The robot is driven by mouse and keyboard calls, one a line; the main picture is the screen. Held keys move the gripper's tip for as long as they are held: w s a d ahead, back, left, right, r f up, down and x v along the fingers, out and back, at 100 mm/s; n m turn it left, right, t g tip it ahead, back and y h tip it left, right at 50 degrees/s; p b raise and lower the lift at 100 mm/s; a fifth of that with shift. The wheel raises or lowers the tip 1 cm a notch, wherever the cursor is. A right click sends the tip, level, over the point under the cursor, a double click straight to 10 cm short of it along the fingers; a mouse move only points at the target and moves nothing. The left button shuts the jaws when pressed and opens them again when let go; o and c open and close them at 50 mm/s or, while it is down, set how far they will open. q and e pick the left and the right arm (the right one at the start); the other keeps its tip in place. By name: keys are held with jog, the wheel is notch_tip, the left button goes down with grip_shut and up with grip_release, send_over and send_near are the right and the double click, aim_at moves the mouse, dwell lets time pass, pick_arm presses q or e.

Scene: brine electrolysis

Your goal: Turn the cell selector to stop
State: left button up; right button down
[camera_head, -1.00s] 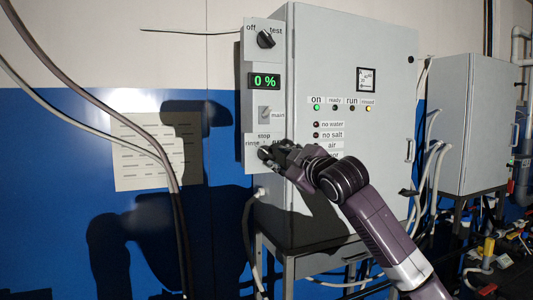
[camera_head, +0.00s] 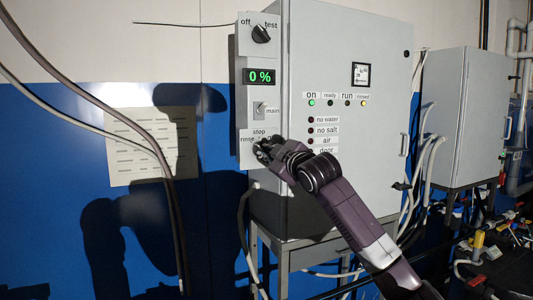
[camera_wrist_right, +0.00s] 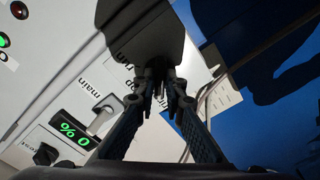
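The cell selector is on the lower part of the narrow grey panel (camera_head: 244,165), under the labels "rinse" and "stop" (camera_head: 259,132). Its knob is mostly hidden behind my right gripper (camera_head: 262,150), so I cannot read where it points. In the right wrist view, the two fingertips (camera_wrist_right: 160,85) are close together in front of the panel, with something dark between them. I cannot tell whether they grip the knob. A dark shadow lies over part of the panel there. My left gripper is not in view.
Above the selector are the main toggle (camera_head: 260,107), a green "0 %" display (camera_head: 260,76) and an off/test knob (camera_head: 261,34). The cabinet door (camera_head: 350,200) has a green "on" light (camera_head: 311,102) and a yellow light (camera_head: 363,103). Cables (camera_head: 150,140) hang at left.

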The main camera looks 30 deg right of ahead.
jog(key=shift+a+f, duration=0.1)
dwell(0.3)
jog(key=m+p, duration=0.1)
jog(key=m, duration=0.3)
jog(key=shift+m, duration=2.9)
jog(key=c, duration=2)
grip_release()
jog(key=shift+p, duration=0.3)
jog(key=s, duration=1.2)
jog(key=shift+a, duration=0.3)
